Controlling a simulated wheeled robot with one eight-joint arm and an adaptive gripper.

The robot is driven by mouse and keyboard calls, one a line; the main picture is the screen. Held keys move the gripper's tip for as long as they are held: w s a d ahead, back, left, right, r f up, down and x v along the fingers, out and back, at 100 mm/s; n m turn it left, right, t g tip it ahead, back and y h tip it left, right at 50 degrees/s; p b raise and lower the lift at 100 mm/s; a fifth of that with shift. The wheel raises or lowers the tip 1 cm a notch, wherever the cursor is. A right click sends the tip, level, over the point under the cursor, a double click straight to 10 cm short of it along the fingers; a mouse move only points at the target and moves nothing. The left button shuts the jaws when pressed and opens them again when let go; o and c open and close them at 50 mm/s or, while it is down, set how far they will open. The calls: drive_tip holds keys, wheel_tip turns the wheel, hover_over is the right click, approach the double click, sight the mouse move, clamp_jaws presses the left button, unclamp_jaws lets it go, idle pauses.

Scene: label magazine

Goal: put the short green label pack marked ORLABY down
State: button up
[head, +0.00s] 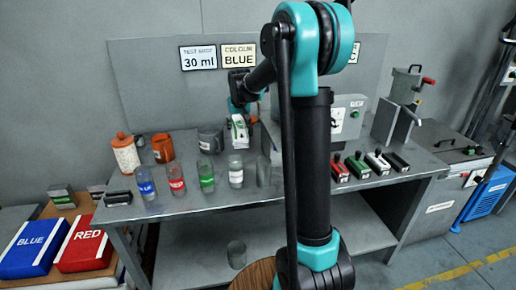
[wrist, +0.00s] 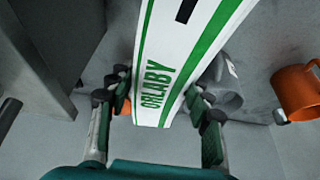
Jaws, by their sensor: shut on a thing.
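The short green label pack (wrist: 160,85), white with green stripes and the word ORLABY, is held between the fingers of my gripper (wrist: 158,112) in the wrist view. In the head view the pack (head: 239,131) shows upright over the bench, below my gripper (head: 240,112). My gripper is shut on it. Whether the pack's lower end touches anything is not clear from the frames. My own arm hides part of the bench middle.
The grey bench (head: 215,196) holds an orange mug (head: 162,148), a grey mug (head: 210,138), an orange-and-white canister (head: 125,154) and a row of jars with coloured labels (head: 207,176). Small coloured blocks (head: 358,166) stand at right. Blue (head: 33,248) and red (head: 83,248) boxes lie left.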

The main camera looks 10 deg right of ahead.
wheel_tip(320, 180, down, 11)
drive_tip(key=shift+r, duration=0.15)
drive_tip(key=d, duration=0.4)
drive_tip(key=shift+d, duration=0.1)
drive_tip(key=shift+f, duration=0.6)
drive_tip(key=o, duration=1.4)
drive_tip(key=shift+f, duration=0.1)
